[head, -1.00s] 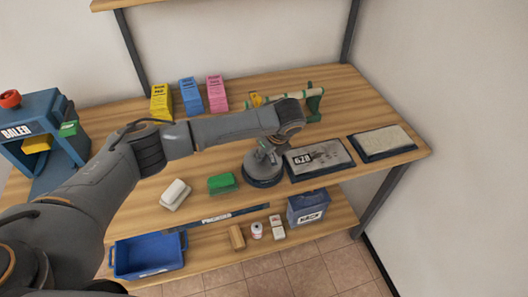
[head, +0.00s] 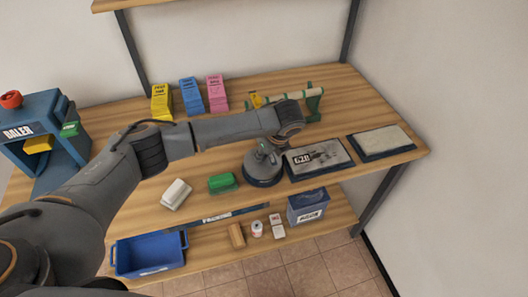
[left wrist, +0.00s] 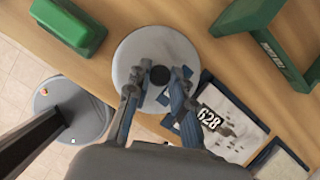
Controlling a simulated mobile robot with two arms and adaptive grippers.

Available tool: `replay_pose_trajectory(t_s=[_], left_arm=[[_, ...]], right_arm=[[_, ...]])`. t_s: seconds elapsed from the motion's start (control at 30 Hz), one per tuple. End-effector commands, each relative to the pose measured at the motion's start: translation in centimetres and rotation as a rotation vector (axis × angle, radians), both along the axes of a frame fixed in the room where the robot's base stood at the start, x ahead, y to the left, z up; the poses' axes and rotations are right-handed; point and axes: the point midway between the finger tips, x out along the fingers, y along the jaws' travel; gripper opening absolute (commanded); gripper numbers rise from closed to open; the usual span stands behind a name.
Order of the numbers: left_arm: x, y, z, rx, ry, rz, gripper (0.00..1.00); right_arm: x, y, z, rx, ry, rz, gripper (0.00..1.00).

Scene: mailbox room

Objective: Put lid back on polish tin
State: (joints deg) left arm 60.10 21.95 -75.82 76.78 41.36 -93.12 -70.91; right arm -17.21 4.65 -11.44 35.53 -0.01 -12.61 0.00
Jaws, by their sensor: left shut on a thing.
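A round grey disc with a dark knob (left wrist: 157,70), which looks like the lid, fills the middle of the left wrist view. In the head view, a round dark blue tin body (head: 262,183) with a grey top stands near the table's front edge. My left gripper (head: 265,152) points down over it. Its fingers (left wrist: 160,78) are shut on the lid's knob in the left wrist view. I cannot tell whether the lid touches the tin or has a small gap below it. My right gripper is in no view.
A green block (head: 222,183) and a white block (head: 175,194) lie left of the tin. The "628" tray (head: 318,158) is close on its right, with another tray (head: 382,142) beyond. A green stand (head: 315,103) is behind. A lower shelf holds a blue bin (head: 148,257).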

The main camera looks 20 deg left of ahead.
Motion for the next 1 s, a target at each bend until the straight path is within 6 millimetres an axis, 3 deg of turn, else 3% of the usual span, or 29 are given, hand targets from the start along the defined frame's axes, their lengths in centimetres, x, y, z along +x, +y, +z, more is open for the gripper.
replay_pose_trajectory(t_s=[0.13, 0.17, 0.3, 0.5, 0.63, 1.0], left_arm=[[-0.01, -0.02, -0.01, 0.0, 0.0, 0.0, 0.0], [-0.01, -0.02, -0.01, 0.0, 0.0, 0.0, 0.25], [-0.01, -0.02, -0.01, 0.0, 0.0, 0.0, 0.49], [-0.02, -0.01, -0.01, 0.0, 0.0, 0.0, 0.49], [-0.02, -0.01, -0.02, 0.001, 0.001, 0.0, 0.72], [-0.02, -0.01, 0.17, 0.0, 0.0, 0.0, 0.72]], right_arm=[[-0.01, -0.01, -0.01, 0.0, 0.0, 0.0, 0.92], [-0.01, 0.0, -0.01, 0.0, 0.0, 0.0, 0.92], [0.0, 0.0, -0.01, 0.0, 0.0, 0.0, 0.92], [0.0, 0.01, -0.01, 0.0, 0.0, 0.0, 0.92], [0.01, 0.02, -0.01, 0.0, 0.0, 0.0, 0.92], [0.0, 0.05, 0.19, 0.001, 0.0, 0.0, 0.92]])
